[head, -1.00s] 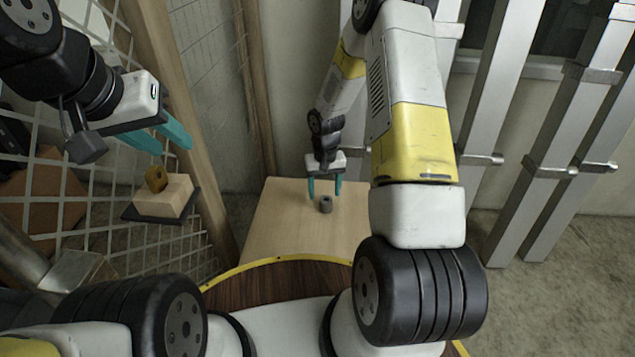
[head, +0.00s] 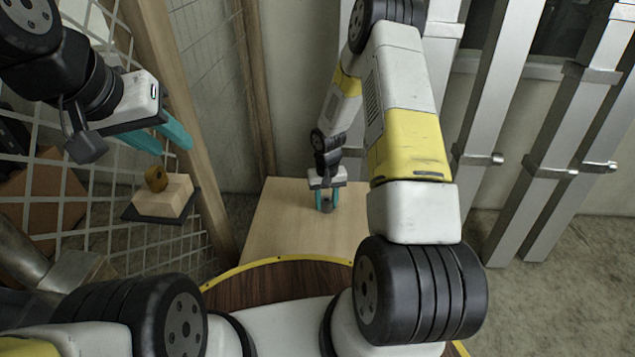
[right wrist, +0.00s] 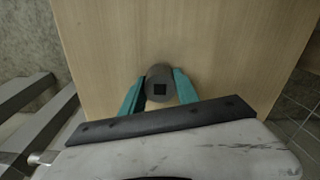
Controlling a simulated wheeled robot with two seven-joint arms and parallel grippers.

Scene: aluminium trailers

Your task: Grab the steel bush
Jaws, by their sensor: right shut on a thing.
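The wooden table (head: 285,225) is otherwise bare. A wooden block with a brass-coloured ring (head: 157,179) sits on a dark plate at left, near a wire mesh (head: 110,240) and a wooden post (head: 185,130). Aluminium rails (head: 500,90) stand at right.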

